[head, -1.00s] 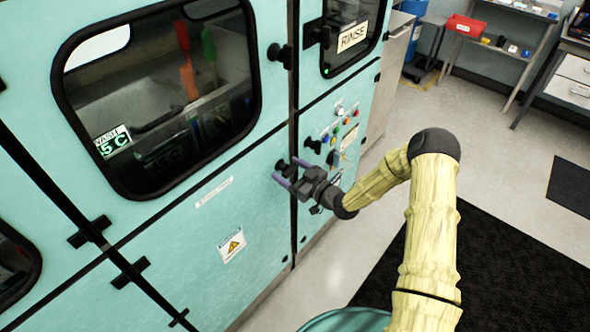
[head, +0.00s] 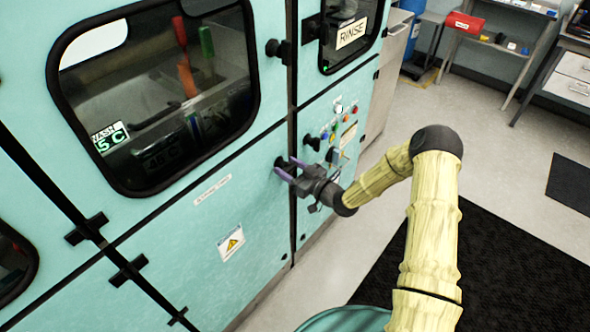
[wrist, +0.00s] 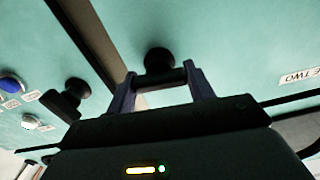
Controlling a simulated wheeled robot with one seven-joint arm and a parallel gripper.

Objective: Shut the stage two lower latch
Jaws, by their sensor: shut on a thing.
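The stage two lower latch (wrist: 158,60) is a black round knob with a short bar on the teal lower door panel (head: 170,240). In the wrist view its bar lies between the two purple fingers of my gripper (wrist: 160,88). In the head view my gripper (head: 285,169) is at the latch by the panel's right edge, its fingers closed around it and partly hiding it. A white label (wrist: 302,76) in the wrist view, upside down, shows the word TWO. I cannot tell the exact angle of the latch.
A similar black latch (head: 312,143) sits just right of the panel seam, near colored buttons (head: 335,125). An upper latch (head: 277,50) is beside the wash window (head: 155,95). A dark mat (head: 480,260) lies on the open floor at right.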

